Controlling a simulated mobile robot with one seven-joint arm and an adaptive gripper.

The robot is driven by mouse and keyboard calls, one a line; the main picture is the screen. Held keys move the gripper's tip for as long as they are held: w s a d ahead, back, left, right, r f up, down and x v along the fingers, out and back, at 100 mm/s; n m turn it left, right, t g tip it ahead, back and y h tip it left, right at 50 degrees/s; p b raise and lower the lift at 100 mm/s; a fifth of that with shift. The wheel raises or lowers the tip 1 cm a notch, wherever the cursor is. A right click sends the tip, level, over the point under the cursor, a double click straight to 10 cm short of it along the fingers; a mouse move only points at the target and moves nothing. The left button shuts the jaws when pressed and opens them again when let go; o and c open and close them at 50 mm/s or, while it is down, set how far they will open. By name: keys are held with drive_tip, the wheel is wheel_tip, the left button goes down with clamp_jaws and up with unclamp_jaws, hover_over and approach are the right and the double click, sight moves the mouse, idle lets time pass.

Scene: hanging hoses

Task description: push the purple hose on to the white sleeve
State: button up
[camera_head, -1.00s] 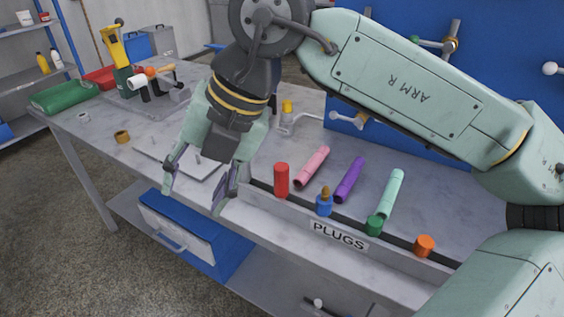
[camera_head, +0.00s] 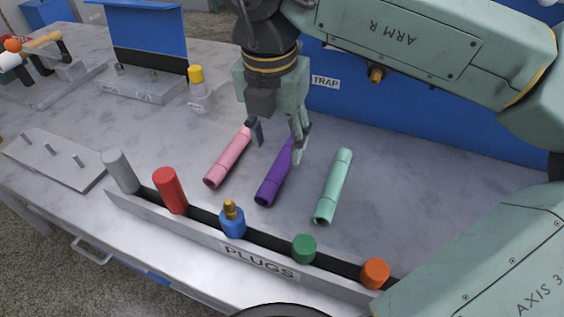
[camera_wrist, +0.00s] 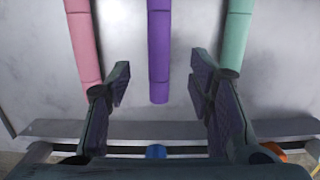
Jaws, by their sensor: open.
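The purple hose (camera_head: 273,184) lies on the bench between a pink hose and a mint-green hose. In the wrist view the purple hose (camera_wrist: 159,45) runs straight down the middle, its near end between the fingers. My gripper (camera_head: 279,140) is open and points down over the far part of the purple hose, hiding some of it. In the wrist view my gripper (camera_wrist: 161,88) has one finger on each side, apart from the purple hose. A whitish cylinder (camera_head: 121,171) stands at the left end of the rail; I cannot tell whether it is the white sleeve.
The pink hose (camera_head: 226,158) and the mint-green hose (camera_head: 333,187) lie close on either side. The PLUGS rail (camera_head: 190,231) holds red, blue, green and orange plugs in front. A plate with pegs (camera_head: 55,160) lies left. A blue panel (camera_head: 420,120) stands behind.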

sight(280, 163)
drive_tip(key=shift+w+d+f+p, duration=0.1)
drive_tip(key=shift+w+f+p, duration=0.1)
drive_tip(key=shift+f, duration=0.95)
drive_tip(key=shift+w+f+p, duration=0.2)
drive_tip(key=shift+f, duration=0.9)
drive_tip(key=shift+w+d+f+p, duration=0.1)
drive_tip(key=shift+w+f+p, duration=0.1)
drive_tip(key=shift+f, duration=0.95)
clamp_jaws()
